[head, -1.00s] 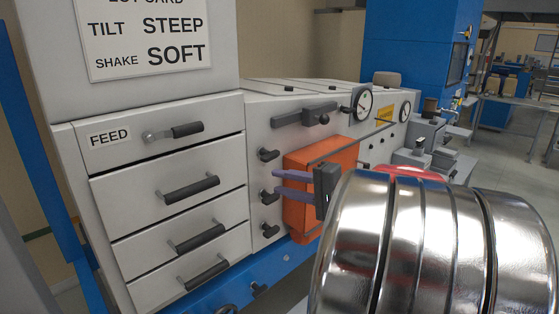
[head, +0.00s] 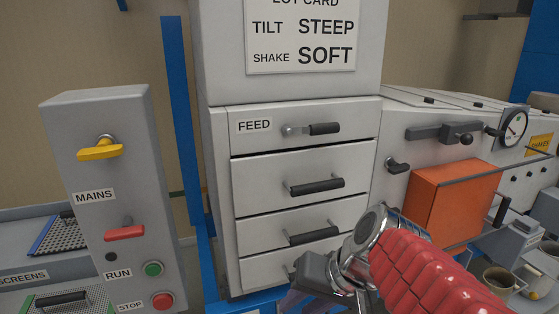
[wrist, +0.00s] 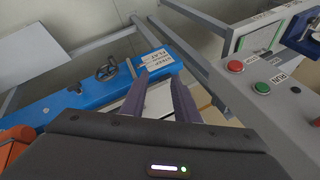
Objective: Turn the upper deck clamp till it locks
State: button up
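Black clamp knobs sit on the machine's pale side panel. The uppermost knob (head: 397,165) shows in the head view, just left of the orange box (head: 452,203). I cannot tell from its label that it is the upper deck clamp, and any knobs below it are hidden behind my arm. My gripper is low in front of the drawers in the head view, with its fingers mostly hidden. In the wrist view my gripper (wrist: 160,80) has two purple fingers apart with nothing between them, over the blue beam (wrist: 80,92). It is clear of the knob.
A grey control box (head: 108,180) with a yellow MAINS handle, red handle and green and red buttons stands at left. White drawers (head: 300,175) with black handles, the top one labelled FEED, fill the middle. The wrist view shows a small handwheel (wrist: 107,70) and a STEEP/FLAT label (wrist: 154,57).

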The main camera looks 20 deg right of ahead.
jog(key=shift+s+a+f+n+t+h, duration=0.1)
jog(key=shift+s+a+n+t+h, duration=0.15)
jog(key=shift+s+n+h, duration=0.8)
jog(key=shift+s+a+n+t+h, duration=0.15)
jog(key=shift+s+a+n+h, duration=0.1)
jog(key=shift+s+n+h, duration=0.75)
jog(key=shift+s+n+y, duration=0.2)
jog(key=shift+n+y, duration=0.05)
